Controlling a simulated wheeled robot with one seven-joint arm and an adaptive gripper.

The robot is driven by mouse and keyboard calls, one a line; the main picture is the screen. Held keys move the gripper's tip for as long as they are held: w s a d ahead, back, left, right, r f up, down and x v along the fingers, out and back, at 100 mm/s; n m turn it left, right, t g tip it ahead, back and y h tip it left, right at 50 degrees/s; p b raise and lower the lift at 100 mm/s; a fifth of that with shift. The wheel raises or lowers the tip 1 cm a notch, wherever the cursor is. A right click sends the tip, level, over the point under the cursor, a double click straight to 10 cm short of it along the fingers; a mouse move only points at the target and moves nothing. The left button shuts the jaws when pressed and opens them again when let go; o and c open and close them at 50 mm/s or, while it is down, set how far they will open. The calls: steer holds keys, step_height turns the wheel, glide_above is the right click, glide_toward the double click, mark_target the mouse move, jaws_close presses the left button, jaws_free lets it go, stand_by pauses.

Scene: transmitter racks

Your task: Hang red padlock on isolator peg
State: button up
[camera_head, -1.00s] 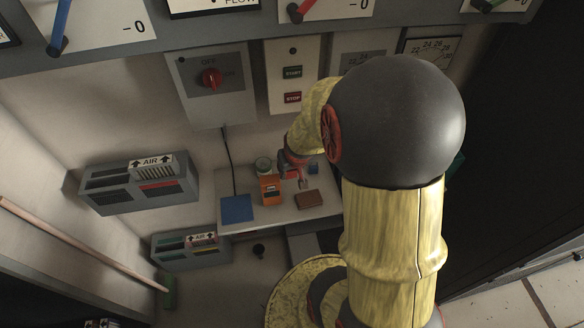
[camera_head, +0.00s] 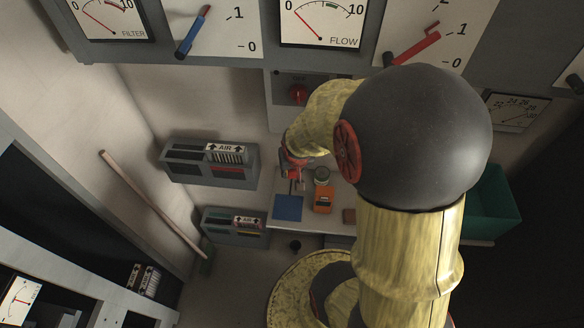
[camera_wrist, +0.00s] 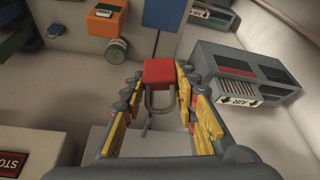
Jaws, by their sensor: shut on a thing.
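The red padlock (camera_wrist: 160,72) is between the fingertips of my gripper (camera_wrist: 162,90) in the wrist view. Its red body points away from me and its grey shackle (camera_wrist: 161,101) lies toward the palm. In the head view my gripper (camera_head: 292,168) is in front of the back wall, above the shelf, where the padlock is too small to make out surely. The isolator box (camera_head: 281,116) with its red knob (camera_head: 298,93) is on the wall above, partly hidden by my arm. I cannot make out the peg.
A blue pad (camera_head: 287,207), orange device (camera_head: 324,200), round jar (camera_head: 322,176) and brown block (camera_head: 349,216) are on the shelf. Grey AIR boxes (camera_head: 208,166) stick out from the wall at left. A broom (camera_head: 150,200) leans there. A green bin (camera_head: 492,205) stands at right.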

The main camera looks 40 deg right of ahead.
steer(key=shift+w+d, duration=0.1)
steer(key=shift+w+d+f+p, duration=0.25)
steer(key=shift+w+d+p, duration=0.25)
steer(key=shift+w+d, duration=1.05)
steer(key=shift+w+d+f+p, duration=0.2)
steer(key=shift+w+d+p, duration=0.3)
steer(key=shift+w+d, duration=0.95)
steer(key=shift+w+d+f+b, duration=0.1)
steer(key=shift+d+f+b, duration=0.6)
steer(key=shift+b, duration=0.1)
steer(key=o, duration=1.3)
steer(key=shift+c, duration=0.2)
steer(key=v, duration=1.2)
